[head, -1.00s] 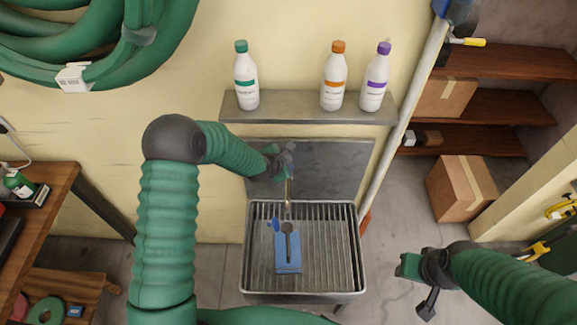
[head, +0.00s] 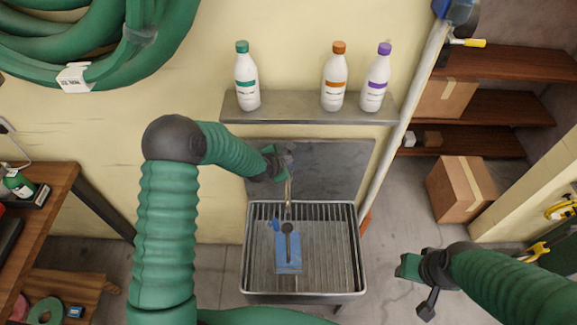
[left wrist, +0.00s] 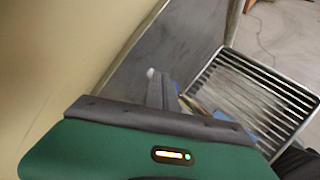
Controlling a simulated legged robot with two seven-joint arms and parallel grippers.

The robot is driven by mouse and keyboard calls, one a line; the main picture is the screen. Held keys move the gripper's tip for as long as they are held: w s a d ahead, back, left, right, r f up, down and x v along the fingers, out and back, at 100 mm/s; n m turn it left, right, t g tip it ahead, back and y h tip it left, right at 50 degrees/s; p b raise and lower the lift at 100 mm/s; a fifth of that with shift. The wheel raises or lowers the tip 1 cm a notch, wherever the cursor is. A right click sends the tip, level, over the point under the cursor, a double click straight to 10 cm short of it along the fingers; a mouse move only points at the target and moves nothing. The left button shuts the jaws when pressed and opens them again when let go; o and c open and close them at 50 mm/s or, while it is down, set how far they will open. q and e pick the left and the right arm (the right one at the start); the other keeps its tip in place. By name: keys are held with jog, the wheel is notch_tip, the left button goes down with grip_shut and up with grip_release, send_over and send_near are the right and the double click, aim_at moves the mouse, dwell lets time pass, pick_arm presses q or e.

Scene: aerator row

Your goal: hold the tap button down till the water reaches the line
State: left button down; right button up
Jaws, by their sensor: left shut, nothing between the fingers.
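My left gripper (head: 287,160) is shut and empty, at the top of a thin brass-coloured tap (head: 288,190) in front of the grey back panel. It hides the tap's button, so I cannot tell whether it touches or presses it. In the left wrist view the closed grey fingers (left wrist: 160,90) reach toward the panel beside the sink. Below the tap, a blue, flat-looking shape (head: 288,262) with a dark round-headed piece (head: 288,228) shows in the ribbed sink (head: 330,250). I cannot make out a water level or line. My right gripper (head: 412,268) hangs right of the sink, its jaws unclear.
A grey shelf (head: 300,113) above the sink carries white bottles with a green cap (head: 247,85), an orange cap (head: 334,80) and a purple cap (head: 376,80). A slanting pale pipe (head: 405,115) runs right of the sink. A cardboard box (head: 460,190) stands at the right.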

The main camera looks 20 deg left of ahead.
pick_arm(q)
jog(key=shift+f, duration=0.15)
dwell(0.4)
jog(key=shift+f+b, duration=0.2)
jog(key=shift+b, duration=0.1)
jog(key=shift+s+f+b, duration=0.1)
jog(key=shift+f+b, duration=0.4)
jog(key=shift+f, duration=0.1)
dwell(6.5)
